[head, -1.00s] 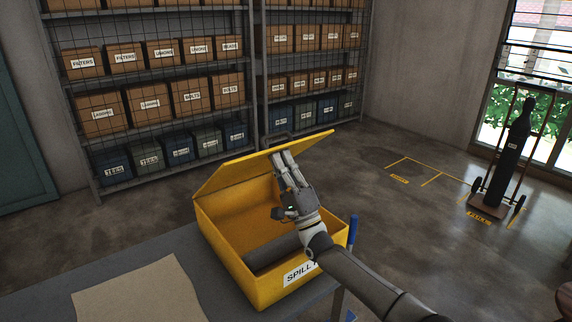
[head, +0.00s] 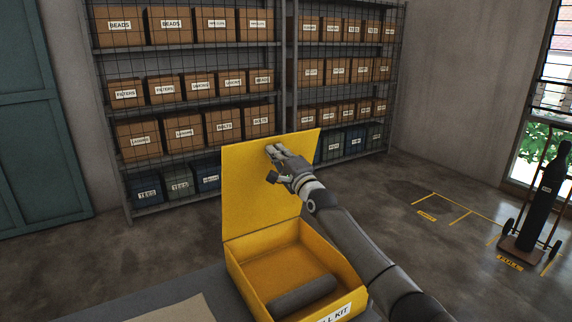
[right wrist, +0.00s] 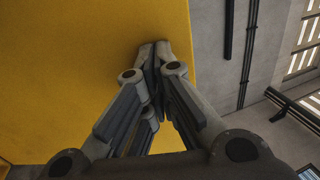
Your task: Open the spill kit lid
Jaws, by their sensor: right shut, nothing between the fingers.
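The yellow spill kit (head: 248,285) sits on a grey table, with its label partly cut off at the bottom of the head view. Its lid (head: 250,190) stands up close to vertical at the back of the box, and the inside is in plain view. A dark grey roll (head: 303,293) lies inside. My right gripper (head: 271,151) is shut and empty, with its fingertips at the inner face of the lid near its upper right part. In the right wrist view the closed fingertips (right wrist: 154,45) are against or very near the yellow lid (right wrist: 70,60). My left gripper is not in view.
A tan sheet (head: 180,309) lies on the table (head: 215,280) left of the box. Shelves with labelled boxes (head: 140,138) stand behind. A gas cylinder on a trolley (head: 545,200) stands at the right, with open floor (head: 400,240) between.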

